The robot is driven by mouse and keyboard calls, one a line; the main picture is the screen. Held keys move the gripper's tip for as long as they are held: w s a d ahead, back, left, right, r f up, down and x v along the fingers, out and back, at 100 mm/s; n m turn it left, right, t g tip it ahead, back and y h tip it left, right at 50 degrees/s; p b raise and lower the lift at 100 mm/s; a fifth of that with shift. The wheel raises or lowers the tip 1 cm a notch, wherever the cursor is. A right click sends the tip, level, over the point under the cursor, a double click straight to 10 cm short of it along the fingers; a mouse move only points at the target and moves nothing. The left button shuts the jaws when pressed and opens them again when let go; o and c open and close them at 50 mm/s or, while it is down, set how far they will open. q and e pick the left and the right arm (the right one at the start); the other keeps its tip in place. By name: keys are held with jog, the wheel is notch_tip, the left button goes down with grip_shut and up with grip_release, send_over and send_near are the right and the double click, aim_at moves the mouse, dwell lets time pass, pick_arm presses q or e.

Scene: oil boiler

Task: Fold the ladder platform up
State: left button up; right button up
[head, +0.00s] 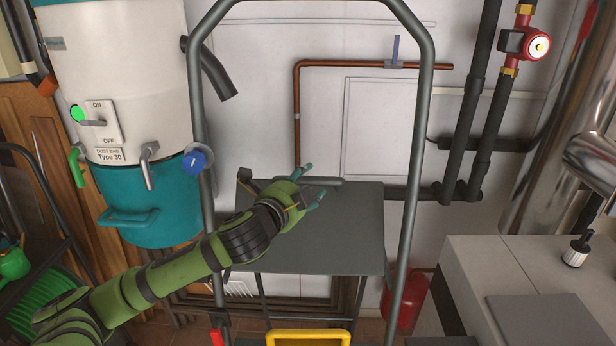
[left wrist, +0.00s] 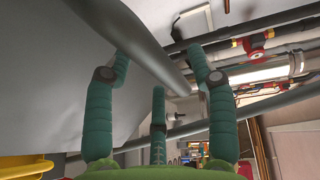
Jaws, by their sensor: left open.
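The ladder platform (head: 345,225) is a flat dark grey plate between the two side rails of the grey tubular ladder frame (head: 421,130). In the head view it looks lowered, roughly level. My left gripper (head: 312,181) is over the platform's far part, near a short grey bar (head: 338,182) at its far edge. Its teal fingers are spread. In the left wrist view, a thick grey tube (left wrist: 150,50) runs between the open fingers (left wrist: 160,70), beside a broad grey surface at left. I cannot tell whether the fingers touch the tube. My right gripper is not in view.
A white and teal dust collector (head: 125,45) stands at left. Copper pipe (head: 350,63) and dark pipes (head: 468,120) run along the wall behind. A red cylinder (head: 405,300) stands low behind the ladder. A grey cabinet (head: 500,270) fills the lower right. A yellow handle (head: 308,335) is at the bottom.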

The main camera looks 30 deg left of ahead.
pick_arm(q)
jog(key=shift+w+f, duration=0.1)
jog(key=shift+w, duration=0.6)
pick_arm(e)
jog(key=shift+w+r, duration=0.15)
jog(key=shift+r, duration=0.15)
pick_arm(q)
jog(key=shift+a, duration=0.1)
grip_shut()
